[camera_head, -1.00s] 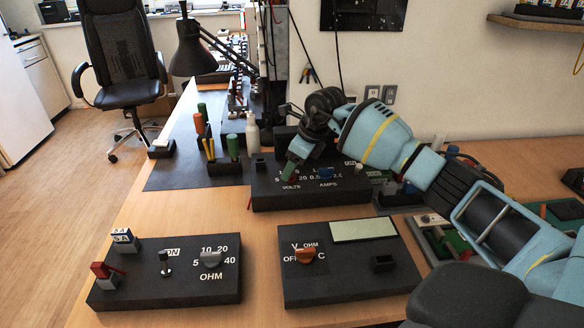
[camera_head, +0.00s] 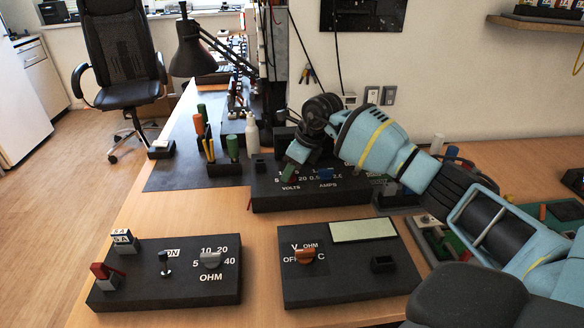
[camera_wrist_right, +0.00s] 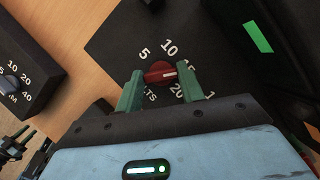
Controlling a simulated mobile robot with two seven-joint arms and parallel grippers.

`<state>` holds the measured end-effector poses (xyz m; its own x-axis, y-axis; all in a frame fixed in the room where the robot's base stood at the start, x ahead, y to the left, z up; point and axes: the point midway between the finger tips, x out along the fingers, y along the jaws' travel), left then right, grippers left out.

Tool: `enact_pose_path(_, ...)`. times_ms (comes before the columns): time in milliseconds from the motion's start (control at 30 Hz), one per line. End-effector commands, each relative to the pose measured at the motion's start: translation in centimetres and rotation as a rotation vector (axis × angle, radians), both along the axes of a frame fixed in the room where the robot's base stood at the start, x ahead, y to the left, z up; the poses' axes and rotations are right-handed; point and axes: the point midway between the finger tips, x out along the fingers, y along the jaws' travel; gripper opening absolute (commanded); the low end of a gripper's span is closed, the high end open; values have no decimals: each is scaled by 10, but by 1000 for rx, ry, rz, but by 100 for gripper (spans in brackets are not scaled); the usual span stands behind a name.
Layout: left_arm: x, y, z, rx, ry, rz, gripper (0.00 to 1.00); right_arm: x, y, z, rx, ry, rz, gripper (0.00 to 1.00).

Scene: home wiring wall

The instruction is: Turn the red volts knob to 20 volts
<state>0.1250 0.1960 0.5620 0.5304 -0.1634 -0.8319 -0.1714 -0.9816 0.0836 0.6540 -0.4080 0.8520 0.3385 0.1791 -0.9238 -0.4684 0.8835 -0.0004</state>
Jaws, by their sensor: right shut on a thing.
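The red volts knob (camera_wrist_right: 158,73) is in the right wrist view, on a dark panel with white numbers 5, 10 and 20 around it. One further number is partly hidden by a finger. The knob's white line points right in that view, roughly towards the partly hidden number, above the 20. My right gripper (camera_wrist_right: 157,84) is shut on the knob, with one green finger at each side. In the head view my right gripper (camera_head: 289,166) is at the left part of the power panel (camera_head: 300,199), over the VOLTS label, and hides the knob. My left gripper is not in view.
A blue amps knob (camera_head: 326,174) is right beside the gripper. An ohm box (camera_head: 190,285) and a meter box (camera_head: 345,285) with an orange knob stand in front. A tool holder (camera_head: 225,168) and a white bottle (camera_head: 252,135) stand to the left.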

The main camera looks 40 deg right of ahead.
Motion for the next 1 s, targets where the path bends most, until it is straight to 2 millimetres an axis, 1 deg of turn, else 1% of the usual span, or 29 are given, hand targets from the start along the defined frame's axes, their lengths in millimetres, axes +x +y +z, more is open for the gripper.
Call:
enact_pose_path(167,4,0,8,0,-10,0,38,-1,0,2,-2,0,-51,15)
enact_pose_path(367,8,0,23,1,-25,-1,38,-1,2,5,-1,-2,-181,15)
enact_pose_path(667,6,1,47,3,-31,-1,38,0,4,7,0,-3,-456,15)
enact_pose_path(1000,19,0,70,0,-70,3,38,0,6,5,1,-4,-763,15)
